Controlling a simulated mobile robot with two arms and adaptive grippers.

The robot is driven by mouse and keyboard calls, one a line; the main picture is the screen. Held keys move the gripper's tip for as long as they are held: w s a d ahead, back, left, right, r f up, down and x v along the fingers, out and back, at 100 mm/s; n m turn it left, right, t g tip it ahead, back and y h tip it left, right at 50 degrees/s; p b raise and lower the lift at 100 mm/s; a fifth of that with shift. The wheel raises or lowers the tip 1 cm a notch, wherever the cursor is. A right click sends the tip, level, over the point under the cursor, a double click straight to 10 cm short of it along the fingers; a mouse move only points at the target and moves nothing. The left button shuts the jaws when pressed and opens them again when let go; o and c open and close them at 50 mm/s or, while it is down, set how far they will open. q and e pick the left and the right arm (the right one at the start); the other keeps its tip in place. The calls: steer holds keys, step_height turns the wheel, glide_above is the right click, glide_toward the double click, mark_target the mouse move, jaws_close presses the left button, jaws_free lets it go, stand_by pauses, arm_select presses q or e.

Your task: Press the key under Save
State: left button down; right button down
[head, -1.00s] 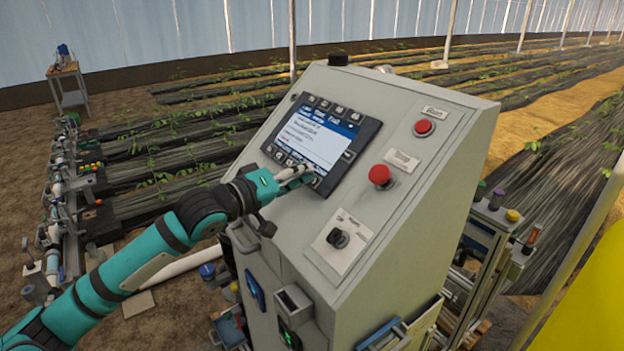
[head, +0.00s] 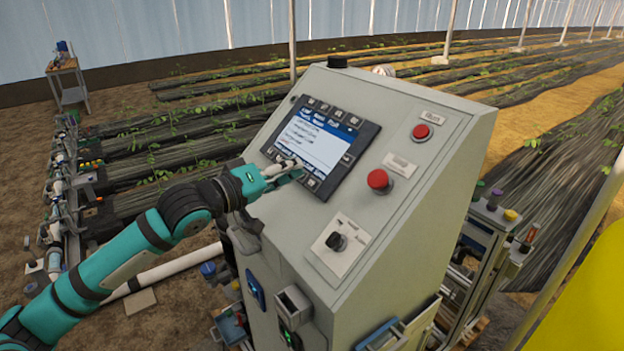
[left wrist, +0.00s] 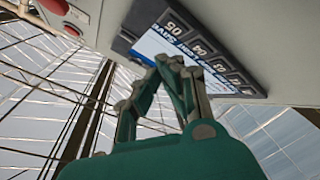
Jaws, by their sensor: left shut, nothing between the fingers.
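The control panel's display unit (head: 320,140) has a lit white and blue screen in a dark frame with keys along its edges. In the left wrist view, the word Save (left wrist: 163,29) shows on the screen's blue strip beside the key marked 05 (left wrist: 175,29). In the head view, the last key of the bottom row (head: 312,183) is visible just right of my fingertips. My left gripper (head: 298,174) is shut and empty in front of the lower row; its fingers also show in the left wrist view (left wrist: 178,66). They look apart from key 05. My right gripper is out of view.
The sloped grey cabinet (head: 270,215) also carries a red mushroom button (head: 378,179), a smaller red button (head: 422,131) and a black rotary switch (head: 336,240) right of the display. Pipes and valves (head: 62,200) stand at the left.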

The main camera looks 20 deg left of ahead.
arm_select(q)
steer(key=shift+s+a+r+p, duration=0.2)
steer(key=shift+s+a+r, duration=0.05)
steer(key=shift+s+r, duration=0.25)
steer(key=shift+s+a+r+p, duration=0.2)
steer(key=shift+s+r, duration=0.2)
steer(key=shift+r, duration=0.2)
steer(key=shift+f, duration=0.1)
